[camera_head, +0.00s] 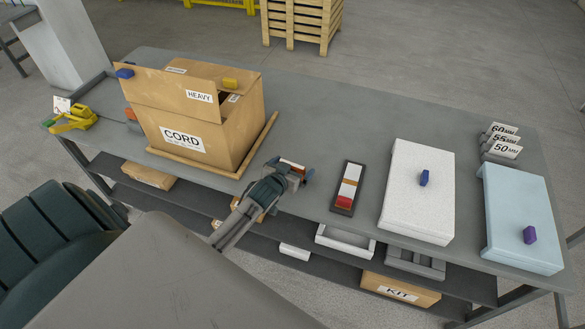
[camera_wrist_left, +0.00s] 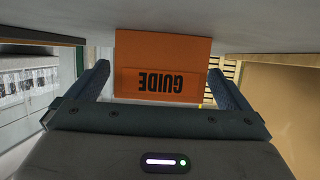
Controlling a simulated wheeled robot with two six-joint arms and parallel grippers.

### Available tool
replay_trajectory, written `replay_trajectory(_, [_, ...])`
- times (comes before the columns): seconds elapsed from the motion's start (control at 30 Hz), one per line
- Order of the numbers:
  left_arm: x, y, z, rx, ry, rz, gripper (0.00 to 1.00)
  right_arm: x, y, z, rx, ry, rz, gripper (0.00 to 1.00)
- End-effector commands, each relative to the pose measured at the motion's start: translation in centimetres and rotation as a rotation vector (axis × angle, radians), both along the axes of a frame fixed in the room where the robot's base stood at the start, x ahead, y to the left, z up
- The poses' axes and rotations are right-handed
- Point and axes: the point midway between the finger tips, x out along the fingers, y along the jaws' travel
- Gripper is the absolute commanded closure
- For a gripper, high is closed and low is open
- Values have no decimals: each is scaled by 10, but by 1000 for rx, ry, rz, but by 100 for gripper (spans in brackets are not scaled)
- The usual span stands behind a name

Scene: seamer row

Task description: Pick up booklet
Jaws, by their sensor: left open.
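The booklet (camera_wrist_left: 163,62) is orange with "GUIDE" in black letters, upside down in the left wrist view. It shows between and just beyond the two dark fingers of my left gripper (camera_wrist_left: 160,88), with gaps at both sides. In the head view my left gripper (camera_head: 290,170) is open at the near edge of the grey table, right of the cardboard box. A small white and orange patch shows between its fingers there; most of the booklet is hidden or too small to tell. My right gripper is not in view.
On the table (camera_head: 340,110) stand an open cardboard box (camera_head: 235,130) marked "CORD", a dark narrow tray (camera_head: 347,188), a white slab (camera_head: 415,190) and a pale blue slab (camera_head: 520,215). A shelf below holds a "KIT" box (camera_head: 400,290). The table's back middle is clear.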

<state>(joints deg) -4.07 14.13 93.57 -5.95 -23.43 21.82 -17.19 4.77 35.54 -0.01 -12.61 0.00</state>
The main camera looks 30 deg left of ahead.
Motion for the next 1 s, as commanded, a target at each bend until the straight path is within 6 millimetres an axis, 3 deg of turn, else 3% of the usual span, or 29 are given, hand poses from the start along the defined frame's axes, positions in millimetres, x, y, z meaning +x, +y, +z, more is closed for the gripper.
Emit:
replay_trajectory(0.27, [2, 0, -1, 1, -1, 0, 2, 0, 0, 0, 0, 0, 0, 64])
replay_trajectory(0.5, [2, 0, -1, 1, 0, 0, 46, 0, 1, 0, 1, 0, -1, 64])
replay_trajectory(0.83, [2, 0, 1, 1, -1, 0, 46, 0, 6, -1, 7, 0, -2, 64])
replay_trajectory(1.0, [2, 1, 11, 2, -3, -1, 46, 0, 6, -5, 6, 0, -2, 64])
